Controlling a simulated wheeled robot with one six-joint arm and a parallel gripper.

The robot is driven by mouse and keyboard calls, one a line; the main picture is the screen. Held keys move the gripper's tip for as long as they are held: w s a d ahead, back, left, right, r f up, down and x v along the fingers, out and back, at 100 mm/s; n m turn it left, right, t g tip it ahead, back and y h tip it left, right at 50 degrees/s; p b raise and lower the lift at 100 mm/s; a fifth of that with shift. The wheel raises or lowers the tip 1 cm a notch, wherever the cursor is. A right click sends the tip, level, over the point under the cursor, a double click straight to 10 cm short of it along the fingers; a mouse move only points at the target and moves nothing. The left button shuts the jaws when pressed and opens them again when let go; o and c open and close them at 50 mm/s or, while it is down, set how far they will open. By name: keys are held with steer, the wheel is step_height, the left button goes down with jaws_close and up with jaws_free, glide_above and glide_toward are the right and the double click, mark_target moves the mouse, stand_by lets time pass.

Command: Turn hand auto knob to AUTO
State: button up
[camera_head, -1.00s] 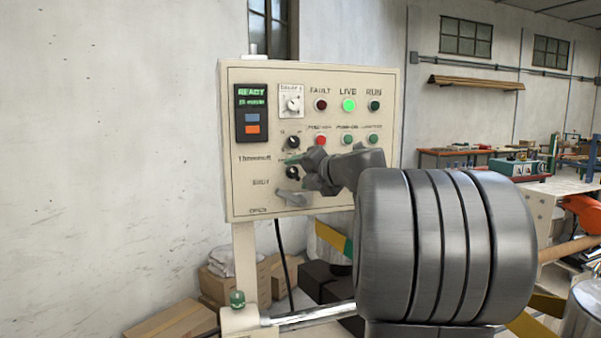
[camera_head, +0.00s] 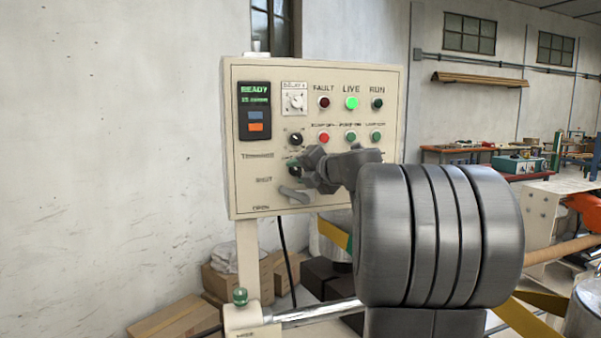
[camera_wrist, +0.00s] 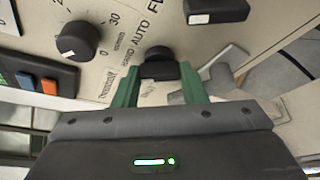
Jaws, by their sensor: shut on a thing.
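The hand auto knob (camera_wrist: 158,62) is a small black knob on the cream control panel. In the wrist view it sits between the two green fingers of my gripper (camera_wrist: 160,88), beside the printed words HAND and AUTO. A small white patch shows between the fingers, but I cannot tell which word the knob points to. In the head view my gripper (camera_head: 293,164) reaches the panel from the right at the lower black knob (camera_head: 295,170), which it partly hides. The fingers are shut on the knob.
A numbered black dial (camera_wrist: 80,42) is close by the knob. A grey lever (camera_head: 293,195) sits just below it on the panel (camera_head: 350,190). Boxes (camera_head: 185,318) stand below.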

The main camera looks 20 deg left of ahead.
steer(key=m+y, duration=0.1)
steer(key=m, duration=0.1)
steer(key=shift+f+m, duration=0.1)
steer(key=shift+m, duration=0.2)
steer(key=m, duration=0.1)
steer(key=m+y, duration=0.1)
steer(key=m, duration=0.1)
steer(key=shift+f+y, duration=0.2)
steer(key=shift+y, duration=0.1)
steer(key=m+b, duration=0.1)
steer(key=m, duration=0.1)
steer(key=m+t+y, duration=0.1)
steer(key=m, duration=0.1)
steer(key=shift+f+t+b, duration=0.15)
steer(key=shift+t+b, duration=0.15)
steer(key=shift+b, duration=0.1)
steer(key=shift+m+t+b, duration=0.5)
steer(key=shift+m+b, duration=0.15)
steer(key=shift+m, duration=1.05)
steer(key=o, duration=1)
